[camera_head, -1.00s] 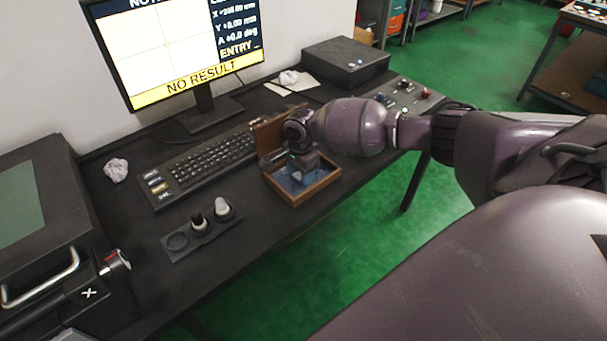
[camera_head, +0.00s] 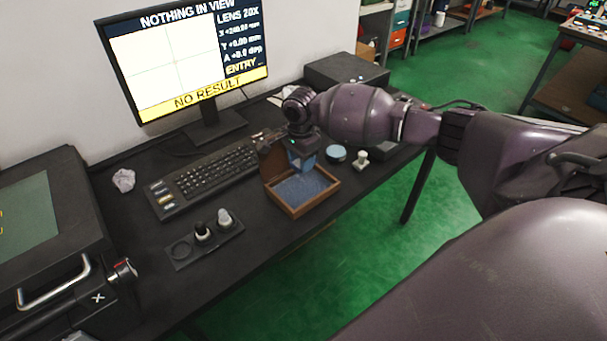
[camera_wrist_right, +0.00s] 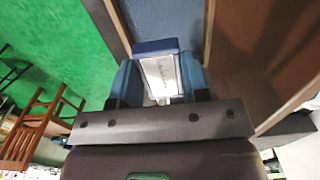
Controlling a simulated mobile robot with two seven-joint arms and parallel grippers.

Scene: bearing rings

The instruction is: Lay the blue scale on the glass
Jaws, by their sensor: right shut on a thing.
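My right gripper (camera_head: 303,162) is shut on the blue scale, just above the open wooden case. In the right wrist view the blue scale (camera_wrist_right: 156,46) shows a blue end and a pale, shiny strip between the two blue fingers. Its far part cannot be made out. The wooden case (camera_head: 296,212) has a blue lining, and its lid stands open at the back. At the far left, a dark machine has a flat greenish panel (camera_head: 28,212) on top, which looks like the glass. The right gripper is well to the right of it. My left gripper is not in view.
A keyboard (camera_head: 210,178) and a holder with two lenses (camera_head: 204,238) lie between case and machine. A monitor (camera_head: 185,55) stands behind. A blue-topped disc (camera_head: 336,153) and small white piece (camera_head: 361,158) are right of the case. Crumpled paper (camera_head: 123,180) lies left of the keyboard.

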